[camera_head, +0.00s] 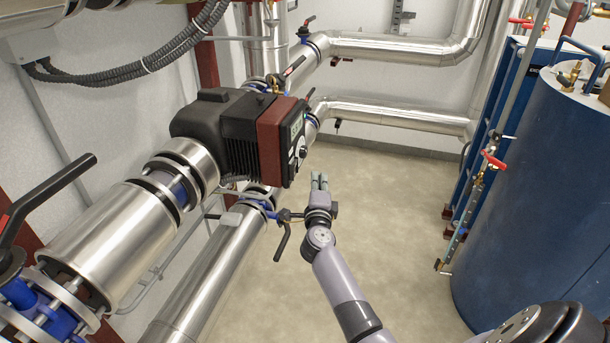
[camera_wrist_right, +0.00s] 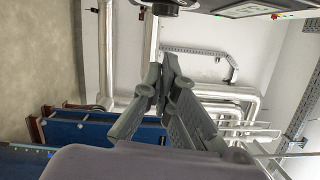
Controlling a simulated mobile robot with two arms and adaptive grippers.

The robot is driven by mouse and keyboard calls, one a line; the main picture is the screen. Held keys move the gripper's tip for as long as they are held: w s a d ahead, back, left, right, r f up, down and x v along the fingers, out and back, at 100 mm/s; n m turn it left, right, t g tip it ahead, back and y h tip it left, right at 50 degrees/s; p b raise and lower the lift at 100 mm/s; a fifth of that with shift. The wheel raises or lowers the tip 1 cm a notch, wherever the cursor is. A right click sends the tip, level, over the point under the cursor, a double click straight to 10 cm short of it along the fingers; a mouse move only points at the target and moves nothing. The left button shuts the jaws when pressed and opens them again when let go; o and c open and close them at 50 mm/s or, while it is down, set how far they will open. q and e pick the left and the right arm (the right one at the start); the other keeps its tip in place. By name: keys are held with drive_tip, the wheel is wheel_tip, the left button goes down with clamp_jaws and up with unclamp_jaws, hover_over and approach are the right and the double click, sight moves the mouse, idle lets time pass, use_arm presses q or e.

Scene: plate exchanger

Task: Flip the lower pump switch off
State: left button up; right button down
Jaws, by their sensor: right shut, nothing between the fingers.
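A black pump with a red front housing (camera_head: 270,142) sits on the upper silver pipe in the head view. Its side panel (camera_head: 297,140) carries a small display and a dark knob (camera_head: 303,152); I cannot tell which part is the switch. Part of a panel with a display (camera_wrist_right: 245,8) shows at the top right of the wrist view. My right gripper (camera_head: 319,178) is shut and empty, below and to the right of the panel in the picture, apart from it. Its fingertips (camera_wrist_right: 160,72) meet in the wrist view. My left gripper is not in view.
A lower silver pipe (camera_head: 220,262) with a black-handled valve (camera_head: 283,240) runs beside my right wrist. A large black lever (camera_head: 50,195) is at the left. A blue tank (camera_head: 545,190) stands at the right. The floor (camera_head: 390,220) between is clear.

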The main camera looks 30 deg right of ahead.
sight(295, 169)
drive_tip(key=w, duration=0.1)
drive_tip(key=w+a, duration=0.2)
drive_tip(key=w, duration=0.1)
drive_tip(key=shift+r, duration=0.25)
drive_tip(key=shift+w+a+r+n+p, duration=0.25)
drive_tip(key=shift+n+p, duration=0.25)
drive_tip(key=shift+p, duration=0.7)
drive_tip(key=shift+d, duration=0.1)
